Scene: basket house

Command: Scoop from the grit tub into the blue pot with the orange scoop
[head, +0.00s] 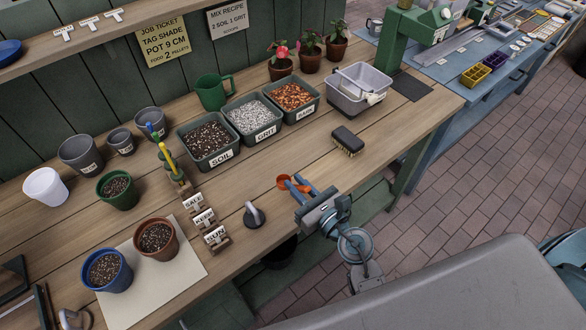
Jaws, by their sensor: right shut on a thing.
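The orange scoop (284,181) is at the front middle of the bench, at the fingertips of my right gripper (301,187). That gripper is shut on the scoop, whose handle is mostly hidden between the blue fingers. I cannot tell whether the scoop touches the bench. The grit tub (265,133) is a dark green tray of pale grit, in the middle of three labelled tubs, behind and left of the scoop. The blue pot (108,285) stands on a pale sheet at the front left, with dark soil mix inside. My left gripper is not in view.
The soil tub (221,156) and bark tub (307,112) flank the grit. A brush (347,141) lies right of the scoop. Labelled blocks (215,236) and a grey hooked weight (254,215) stand between scoop and blue pot. A terracotta pot (157,243) is beside the blue pot.

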